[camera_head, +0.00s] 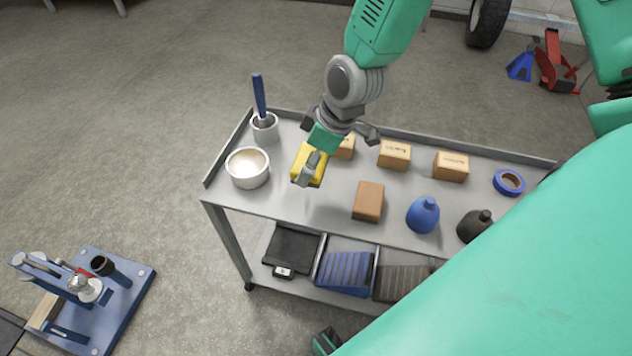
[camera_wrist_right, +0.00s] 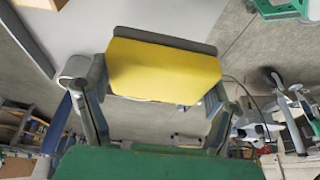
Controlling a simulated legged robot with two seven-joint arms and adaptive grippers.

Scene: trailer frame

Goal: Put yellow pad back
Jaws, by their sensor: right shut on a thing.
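The yellow pad (camera_head: 308,165) is a small block with a yellow face, over the left part of the cart's top shelf in the head view. My right gripper (camera_head: 312,166) is shut on it. In the right wrist view, the pad (camera_wrist_right: 163,70) sits between the two fingers of the gripper (camera_wrist_right: 158,98), with a grey strip along its far edge. The head view does not make clear whether the pad touches the shelf. My left gripper is not in view.
On the grey cart (camera_head: 310,205) stand a white bowl (camera_head: 248,168), a cup (camera_head: 265,130) with a blue-handled tool, cardboard boxes (camera_head: 395,154), a brown block (camera_head: 368,201), a blue bottle (camera_head: 423,215), a dark bottle (camera_head: 473,226) and blue tape (camera_head: 509,183). Trays fill the lower shelf.

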